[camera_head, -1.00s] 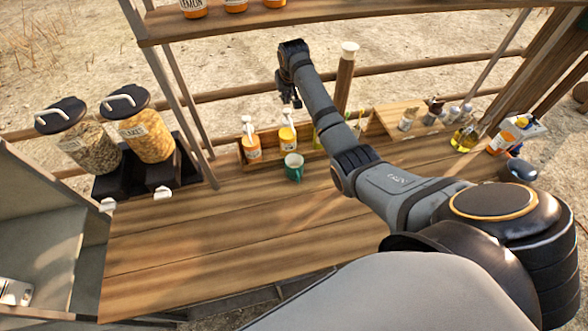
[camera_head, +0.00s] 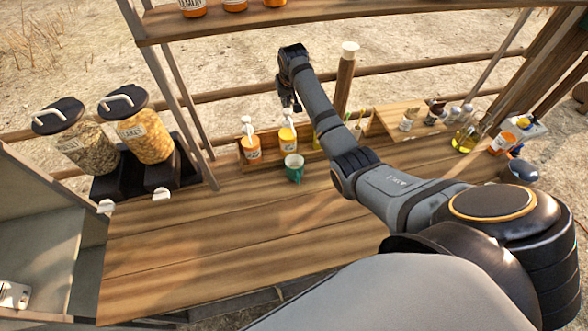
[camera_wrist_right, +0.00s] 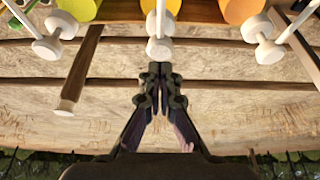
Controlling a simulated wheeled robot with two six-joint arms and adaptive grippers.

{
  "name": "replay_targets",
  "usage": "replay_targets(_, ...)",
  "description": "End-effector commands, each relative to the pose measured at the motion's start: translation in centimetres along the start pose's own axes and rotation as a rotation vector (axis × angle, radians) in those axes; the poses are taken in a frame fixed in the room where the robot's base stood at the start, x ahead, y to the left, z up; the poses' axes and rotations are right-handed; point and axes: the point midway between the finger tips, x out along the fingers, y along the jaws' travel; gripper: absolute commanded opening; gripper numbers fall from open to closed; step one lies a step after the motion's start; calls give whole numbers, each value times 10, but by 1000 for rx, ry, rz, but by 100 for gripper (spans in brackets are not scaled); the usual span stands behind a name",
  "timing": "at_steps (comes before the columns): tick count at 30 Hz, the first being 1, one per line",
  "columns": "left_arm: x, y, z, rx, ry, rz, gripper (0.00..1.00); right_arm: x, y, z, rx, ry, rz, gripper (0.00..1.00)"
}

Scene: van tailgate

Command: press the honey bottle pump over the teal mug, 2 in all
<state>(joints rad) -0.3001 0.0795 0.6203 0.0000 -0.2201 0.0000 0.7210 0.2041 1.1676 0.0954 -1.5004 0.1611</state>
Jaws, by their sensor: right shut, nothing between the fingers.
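The teal mug (camera_head: 293,168) stands upright on the wooden counter, in front of a low wooden rack. Pump bottles with white pumps stand in the rack: an orange one (camera_head: 252,150) and a yellow-orange one (camera_head: 288,139) just behind the mug. I cannot read which is honey. My right gripper (camera_head: 296,108) is shut and empty, just above the yellow-orange bottle's pump. In the right wrist view its closed fingertips (camera_wrist_right: 158,70) are close to the middle white pump head (camera_wrist_right: 160,48); I cannot tell if they touch. My left gripper is not in view.
Two cereal dispensers (camera_head: 143,136) stand at the left. Small jars (camera_head: 408,120) and an oil bottle (camera_head: 464,138) stand at the right. A shelf (camera_head: 330,20) runs overhead. The counter's front (camera_head: 200,240) is clear. My right arm partly hides the rack's right end.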

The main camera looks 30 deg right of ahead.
Motion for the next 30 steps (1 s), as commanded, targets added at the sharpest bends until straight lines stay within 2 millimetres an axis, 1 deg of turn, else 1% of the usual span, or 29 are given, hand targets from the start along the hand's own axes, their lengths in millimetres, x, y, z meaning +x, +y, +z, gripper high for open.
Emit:
replay_targets(15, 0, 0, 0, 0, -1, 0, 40, 0, 0, 0, 0, 0, 0, 0)
replay_targets(30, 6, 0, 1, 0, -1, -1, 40, 16, 0, 7, 0, 0, 0, 0)
